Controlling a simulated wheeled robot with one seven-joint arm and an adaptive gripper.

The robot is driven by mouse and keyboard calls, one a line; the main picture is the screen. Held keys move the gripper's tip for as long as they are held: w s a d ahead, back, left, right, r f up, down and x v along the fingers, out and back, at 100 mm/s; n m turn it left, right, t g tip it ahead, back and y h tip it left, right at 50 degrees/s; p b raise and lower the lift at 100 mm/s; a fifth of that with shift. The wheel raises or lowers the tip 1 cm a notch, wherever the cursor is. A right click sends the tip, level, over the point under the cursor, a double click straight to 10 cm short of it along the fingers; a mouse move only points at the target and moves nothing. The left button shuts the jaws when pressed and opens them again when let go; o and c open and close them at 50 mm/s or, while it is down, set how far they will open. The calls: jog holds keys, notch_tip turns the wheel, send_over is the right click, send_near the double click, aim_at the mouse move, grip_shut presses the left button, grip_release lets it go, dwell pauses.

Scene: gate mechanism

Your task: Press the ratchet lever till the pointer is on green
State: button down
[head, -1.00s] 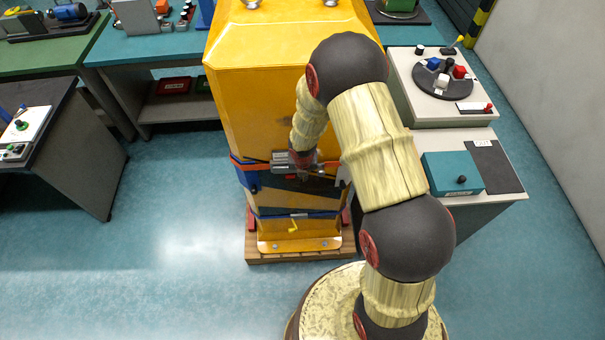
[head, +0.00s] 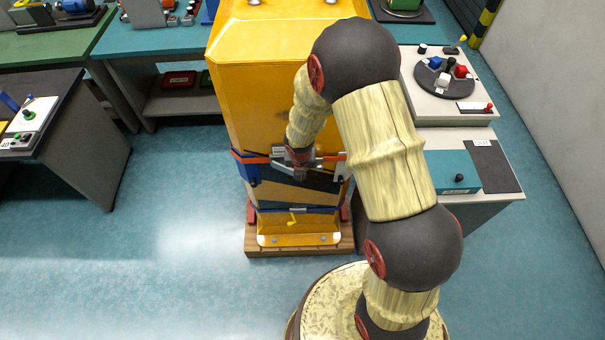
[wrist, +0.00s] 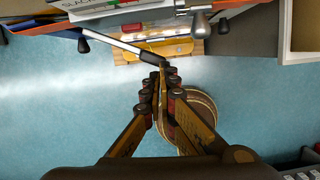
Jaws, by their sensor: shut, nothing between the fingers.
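The mechanism sits on the front of a yellow hopper (head: 265,95), with an orange band and a blue strap around it. In the wrist view a silver rod lever (wrist: 120,45) with a dark end grip slants down to the right across the top. My gripper (wrist: 162,72) is shut and empty, its fingertips at the dark grip; I cannot tell whether they touch. In the head view my gripper (head: 298,173) is in front of the band. A white panel (wrist: 95,8) reads partly "SLACK". Beside it are red and green marks. I cannot make out the pointer.
A grey ball-ended handle (wrist: 201,25) hangs right of the rod. A wooden pallet (head: 300,248) carries the hopper. A bench with a teal box (head: 450,172) stands to the right, and a grey bench (head: 75,150) to the left. The floor between is clear.

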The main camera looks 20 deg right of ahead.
jog(key=v, duration=0.3)
jog(key=p+v, duration=0.1)
jog(key=v, duration=0.1)
jog(key=shift+s+d, duration=0.15)
jog(key=shift+s, duration=0.15)
dwell(0.7)
